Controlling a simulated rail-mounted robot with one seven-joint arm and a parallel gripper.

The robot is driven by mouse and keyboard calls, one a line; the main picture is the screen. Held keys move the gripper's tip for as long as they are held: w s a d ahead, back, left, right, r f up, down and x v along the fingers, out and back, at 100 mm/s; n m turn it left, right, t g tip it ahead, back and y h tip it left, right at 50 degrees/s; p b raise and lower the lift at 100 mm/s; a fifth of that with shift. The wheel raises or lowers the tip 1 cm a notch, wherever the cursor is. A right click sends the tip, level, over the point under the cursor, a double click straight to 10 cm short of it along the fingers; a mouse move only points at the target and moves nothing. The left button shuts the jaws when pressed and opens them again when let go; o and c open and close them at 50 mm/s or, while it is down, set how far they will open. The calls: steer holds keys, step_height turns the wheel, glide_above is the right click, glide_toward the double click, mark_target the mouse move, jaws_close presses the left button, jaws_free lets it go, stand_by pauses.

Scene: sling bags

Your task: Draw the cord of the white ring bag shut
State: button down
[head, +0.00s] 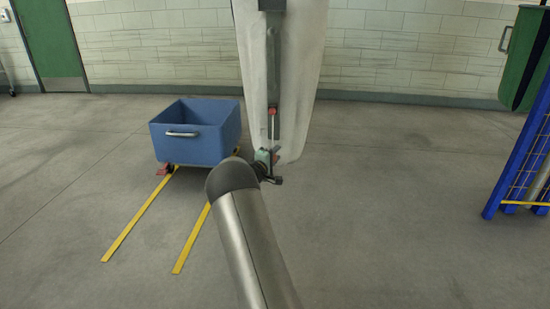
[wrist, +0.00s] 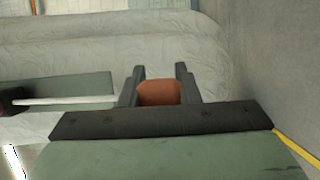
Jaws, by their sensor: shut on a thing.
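The white bag (head: 302,70) hangs in the middle of the head view, its top cut off by the frame. Its creased white cloth (wrist: 120,45) fills the back of the wrist view. My gripper (wrist: 160,72) has its two dark fingers on either side of a red-orange block (wrist: 160,93) and is shut on it. I take this block for the cord's pull. In the head view my gripper (head: 270,158) is small, in front of the bag's lower part. A thin dark line runs up from there to a red piece (head: 273,111) below a grey strip. The cord's ring is not clear.
A blue wheeled tub (head: 195,145) stands at left, with yellow floor lines (head: 140,220) in front. A blue-framed rack (head: 500,190) with yellow mesh is at the right edge. The floor right of the bag is clear.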

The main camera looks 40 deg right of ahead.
steer(key=shift+s+f, duration=0.1)
steer(key=shift+f, duration=0.35)
steer(key=c, duration=1.1)
jaws_free()
steer(key=shift+f, duration=0.1)
steer(key=shift+r, duration=0.25)
steer(key=p+v, duration=0.2)
steer(key=v, duration=1.5)
steer(key=shift+a+p, duration=0.2)
steer(key=shift+p, duration=0.1)
